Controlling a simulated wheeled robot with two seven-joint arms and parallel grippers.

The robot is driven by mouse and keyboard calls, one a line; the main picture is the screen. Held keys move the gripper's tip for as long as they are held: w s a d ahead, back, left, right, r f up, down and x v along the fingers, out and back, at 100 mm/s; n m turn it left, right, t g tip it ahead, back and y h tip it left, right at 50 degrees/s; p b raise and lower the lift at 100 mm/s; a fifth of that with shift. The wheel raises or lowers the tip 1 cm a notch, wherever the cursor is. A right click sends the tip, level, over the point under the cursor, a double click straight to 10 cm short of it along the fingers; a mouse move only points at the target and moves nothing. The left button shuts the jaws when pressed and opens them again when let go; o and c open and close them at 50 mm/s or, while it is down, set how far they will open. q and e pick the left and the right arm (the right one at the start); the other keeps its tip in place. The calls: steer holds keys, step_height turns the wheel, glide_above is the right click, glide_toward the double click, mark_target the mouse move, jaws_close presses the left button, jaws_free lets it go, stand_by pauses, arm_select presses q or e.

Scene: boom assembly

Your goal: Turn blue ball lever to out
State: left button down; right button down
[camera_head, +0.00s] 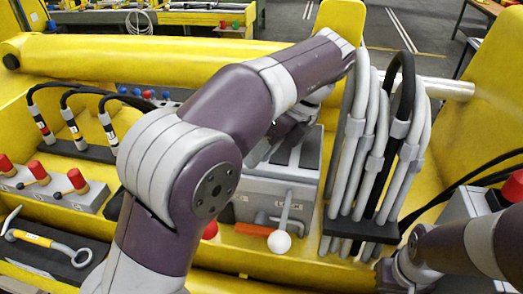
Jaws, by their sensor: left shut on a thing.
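My left arm reaches up across the middle and bends down towards a grey valve box (280,190). No lever with a blue ball shows clearly at the box; the arm covers that area. A lever with a white ball (280,241) sticks out of the box's front, beside an orange handle (254,229). Small blue knobs (130,91) show farther back at the left. My right gripper is out of view.
Looped grey and black hoses (377,150) stand right of the box. Red-knobbed levers (38,172) and black cables with connectors (72,125) are at the left. A yellow-handled tool (38,238) lies at lower left. A yellow beam (130,57) crosses behind.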

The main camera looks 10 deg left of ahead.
arm_select(q)
steer(key=shift+w+d+r+n, duration=0.1)
steer(key=shift+w+r+n, duration=0.1)
steer(key=shift+n, duration=0.2)
steer(key=shift+f, duration=0.1)
steer(key=c, duration=0.8)
jaws_free()
steer(key=shift+w, duration=0.1)
steer(key=shift+w+a+f, duration=0.15)
steer(key=shift+a, duration=0.2)
